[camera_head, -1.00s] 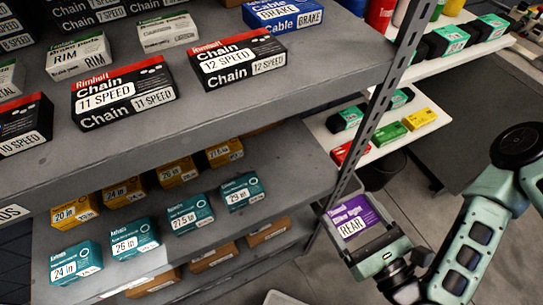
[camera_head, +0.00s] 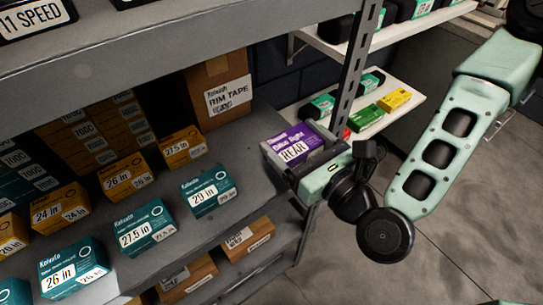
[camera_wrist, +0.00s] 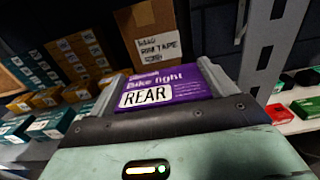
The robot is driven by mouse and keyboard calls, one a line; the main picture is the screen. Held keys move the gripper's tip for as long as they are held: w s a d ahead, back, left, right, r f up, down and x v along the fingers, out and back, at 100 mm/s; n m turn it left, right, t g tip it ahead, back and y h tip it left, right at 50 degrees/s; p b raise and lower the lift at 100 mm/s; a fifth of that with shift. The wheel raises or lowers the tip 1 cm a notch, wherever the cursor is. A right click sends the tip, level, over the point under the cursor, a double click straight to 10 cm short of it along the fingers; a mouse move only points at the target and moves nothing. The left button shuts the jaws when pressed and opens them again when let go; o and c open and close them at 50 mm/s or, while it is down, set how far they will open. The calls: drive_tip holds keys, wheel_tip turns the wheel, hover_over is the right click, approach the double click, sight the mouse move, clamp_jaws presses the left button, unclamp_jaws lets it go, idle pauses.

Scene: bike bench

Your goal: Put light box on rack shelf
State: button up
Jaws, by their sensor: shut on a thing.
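The light box is a purple box (camera_head: 290,145) with a white "REAR" label; it also shows large in the wrist view (camera_wrist: 160,85). My gripper (camera_head: 300,160) is shut on it, one finger on each side. It holds the box at the right end of the rack shelf (camera_head: 245,205), beside the slotted metal upright. In the wrist view the box lies between the two grey fingers (camera_wrist: 168,92). I cannot tell whether the box touches the shelf.
Teal boxes (camera_head: 213,190) and orange boxes (camera_head: 182,147) stand in rows on the shelf. A brown rim tape carton (camera_head: 222,92) stands behind. The metal upright (camera_head: 352,75) is close to my gripper. A white side shelf (camera_head: 372,122) holds small coloured boxes.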

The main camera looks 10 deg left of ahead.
drive_tip(key=b, duration=0.4)
drive_tip(key=shift+w+a+f, duration=0.25)
drive_tip(key=shift+a+f, duration=0.15)
drive_tip(key=w+a, duration=0.1)
drive_tip(key=w+a+f+b, duration=0.1)
drive_tip(key=a, duration=0.1)
drive_tip(key=w+a+b, duration=0.1)
drive_tip(key=shift+w+a+f, duration=0.15)
drive_tip(key=shift+w+f, duration=0.15)
wheel_tip(320, 180, down, 4)
drive_tip(key=shift+r, duration=0.2)
drive_tip(key=shift+w+a+f, duration=0.1)
drive_tip(key=shift+w+f, duration=0.05)
drive_tip(key=shift+f, duration=0.35)
drive_tip(key=shift+f+b, duration=0.2)
drive_tip(key=shift+b, duration=0.1)
drive_tip(key=o, duration=0.9)
drive_tip(key=shift+r, duration=0.1)
